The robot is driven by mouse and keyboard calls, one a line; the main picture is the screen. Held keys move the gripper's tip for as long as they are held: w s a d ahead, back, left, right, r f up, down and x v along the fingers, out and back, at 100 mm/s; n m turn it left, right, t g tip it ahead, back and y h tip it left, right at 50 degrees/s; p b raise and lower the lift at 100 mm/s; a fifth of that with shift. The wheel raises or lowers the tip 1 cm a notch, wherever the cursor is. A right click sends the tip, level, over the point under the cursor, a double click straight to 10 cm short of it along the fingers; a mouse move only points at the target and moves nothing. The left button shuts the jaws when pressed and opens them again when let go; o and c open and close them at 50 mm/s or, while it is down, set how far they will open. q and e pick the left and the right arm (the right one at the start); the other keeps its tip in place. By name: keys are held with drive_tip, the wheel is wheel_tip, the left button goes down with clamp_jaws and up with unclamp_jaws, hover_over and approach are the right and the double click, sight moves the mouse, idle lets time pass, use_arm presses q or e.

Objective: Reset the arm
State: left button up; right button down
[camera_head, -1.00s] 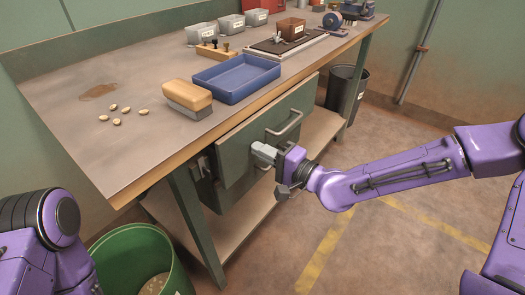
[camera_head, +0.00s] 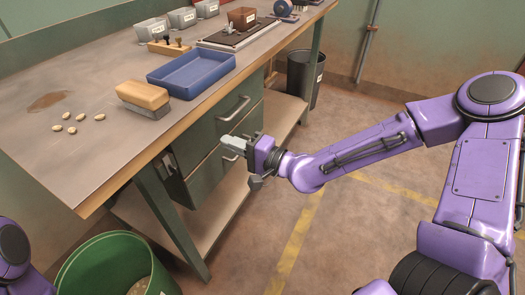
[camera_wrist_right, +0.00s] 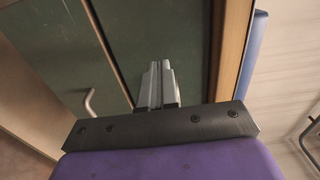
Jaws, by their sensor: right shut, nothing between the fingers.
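My right gripper (camera_head: 228,141) is shut and empty, in front of the green drawer unit under the bench. Its grey fingers (camera_wrist_right: 158,84) lie together in the wrist view, with the drawer fronts behind them. The upper drawer (camera_head: 219,125) has a metal handle (camera_head: 234,108), above and clear of the gripper. The gripper partly covers the lower drawer (camera_head: 212,172) in the head view. A handle (camera_wrist_right: 89,102) shows left of the fingers in the wrist view, apart from them. My left gripper is out of view; only part of that arm shows at bottom left.
The workbench (camera_head: 85,135) holds a blue tray (camera_head: 190,85), a wood-topped block (camera_head: 143,97), several nuts and small bins. A green bucket (camera_head: 95,262) stands at lower left, a dark bin (camera_head: 302,78) beyond the bench. The floor (camera_head: 350,235) is largely clear.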

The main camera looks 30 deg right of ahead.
drive_tip(key=p+v, duration=0.3)
drive_tip(key=v, duration=0.5)
drive_tip(key=shift+s, duration=0.2)
drive_tip(key=s+d+f+m+g+h+p, duration=0.15)
drive_tip(key=d+f+g+h+p, duration=0.3)
drive_tip(key=d+f+h, duration=0.55)
drive_tip(key=s+f+n+g+h+p, duration=0.2)
drive_tip(key=s+f, duration=0.3)
drive_tip(key=s, duration=0.6)
drive_tip(key=s+f+n+g+h+p, duration=0.1)
drive_tip(key=s+f+n+g+p, duration=0.3)
drive_tip(key=s, duration=0.6)
drive_tip(key=shift+s+d+f+g+h, duration=0.15)
drive_tip(key=shift+s+f+g+h, duration=0.25)
drive_tip(key=shift+g, duration=0.15)
